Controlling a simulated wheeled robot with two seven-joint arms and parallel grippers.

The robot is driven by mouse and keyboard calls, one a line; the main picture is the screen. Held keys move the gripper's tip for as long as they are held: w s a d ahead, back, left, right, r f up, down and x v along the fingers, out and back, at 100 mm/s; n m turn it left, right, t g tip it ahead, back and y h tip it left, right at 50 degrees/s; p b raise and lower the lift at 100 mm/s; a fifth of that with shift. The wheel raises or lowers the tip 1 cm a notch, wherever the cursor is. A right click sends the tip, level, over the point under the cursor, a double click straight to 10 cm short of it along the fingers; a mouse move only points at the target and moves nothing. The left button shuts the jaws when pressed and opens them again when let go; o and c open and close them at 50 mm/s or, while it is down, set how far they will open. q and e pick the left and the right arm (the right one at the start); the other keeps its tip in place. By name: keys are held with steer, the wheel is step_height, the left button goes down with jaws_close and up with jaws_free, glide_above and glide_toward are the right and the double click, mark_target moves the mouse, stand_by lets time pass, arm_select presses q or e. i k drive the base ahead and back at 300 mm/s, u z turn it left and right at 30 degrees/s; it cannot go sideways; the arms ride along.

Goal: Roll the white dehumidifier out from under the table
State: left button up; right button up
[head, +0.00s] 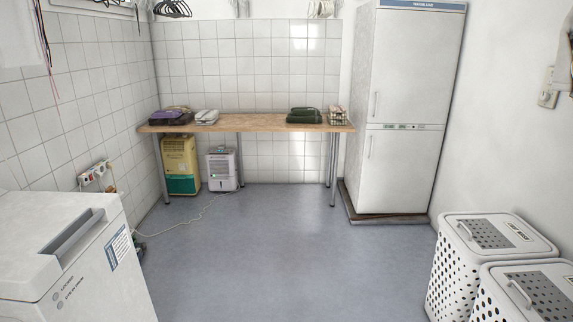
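The white dehumidifier (221,170) stands upright on the floor under the left part of the wooden table (262,123), close to the tiled back wall. Its front has a dark display and a greenish mark. A pale cord (196,216) runs from near it across the floor to the left wall. A metal table leg (239,162) stands just to its right. Neither of my grippers shows in the head view.
A yellow and green unit (180,166) stands left of the dehumidifier. A white chest appliance (70,262) fills the lower left. Perforated white hampers (492,232) stand at the lower right. A tall fridge (402,120) is at the back right. The middle floor (280,250) is clear.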

mark_target(220, 163)
steer(key=i, duration=2.3)
steer(key=u, duration=0.4)
steer(key=i, duration=2.3)
steer(key=u, duration=0.95)
steer(key=i, duration=1.95)
steer(key=u, duration=0.4)
